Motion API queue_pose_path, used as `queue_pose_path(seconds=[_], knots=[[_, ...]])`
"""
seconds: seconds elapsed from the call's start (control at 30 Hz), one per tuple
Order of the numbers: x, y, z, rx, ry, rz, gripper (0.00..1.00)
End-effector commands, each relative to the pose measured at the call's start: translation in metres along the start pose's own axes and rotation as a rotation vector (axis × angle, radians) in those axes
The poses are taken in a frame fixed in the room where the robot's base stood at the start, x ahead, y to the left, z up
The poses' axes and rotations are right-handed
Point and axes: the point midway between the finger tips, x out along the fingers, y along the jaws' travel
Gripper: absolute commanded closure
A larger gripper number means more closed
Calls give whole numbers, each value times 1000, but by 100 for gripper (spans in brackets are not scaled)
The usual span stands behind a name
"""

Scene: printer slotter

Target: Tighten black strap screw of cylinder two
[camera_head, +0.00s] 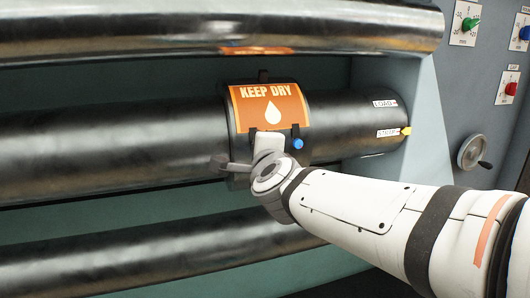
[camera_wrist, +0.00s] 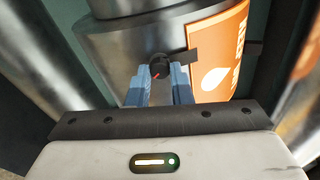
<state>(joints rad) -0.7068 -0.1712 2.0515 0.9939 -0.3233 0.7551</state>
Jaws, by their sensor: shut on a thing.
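The black strap screw (camera_wrist: 160,66) is a small dark round knob with a red mark, at the upper middle of the wrist view. My gripper (camera_wrist: 161,84) has its blue fingers shut on the screw, one on each side. A short black strap (camera_wrist: 184,58) runs from the screw to the orange label. In the head view my gripper reaches the lower edge of the band on the middle dark cylinder (camera_head: 110,145), and its fingers and the screw are hidden there. An orange "KEEP DRY" sheet (camera_head: 269,106) with a white drop is wrapped on that cylinder.
Other cylinders run above (camera_head: 180,35) and below (camera_head: 160,262). A yellow pointer (camera_head: 405,131) is at the cylinder's right end. A grey hand wheel (camera_head: 474,150) and coloured knobs are on the right panel.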

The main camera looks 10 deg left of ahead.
Motion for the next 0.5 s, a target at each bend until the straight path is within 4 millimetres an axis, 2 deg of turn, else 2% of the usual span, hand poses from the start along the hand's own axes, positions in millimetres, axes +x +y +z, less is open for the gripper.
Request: queue_pose_path(seconds=[0.07, 0.1, 0.37, 0.5], knots=[[0, 2, 0, -1, -2, 3, 100], [0, 2, 0, -1, -2, 3, 80], [0, 1, 0, -2, 0, 2, 59], [0, 0, 0, -2, 0, 1, 59]])
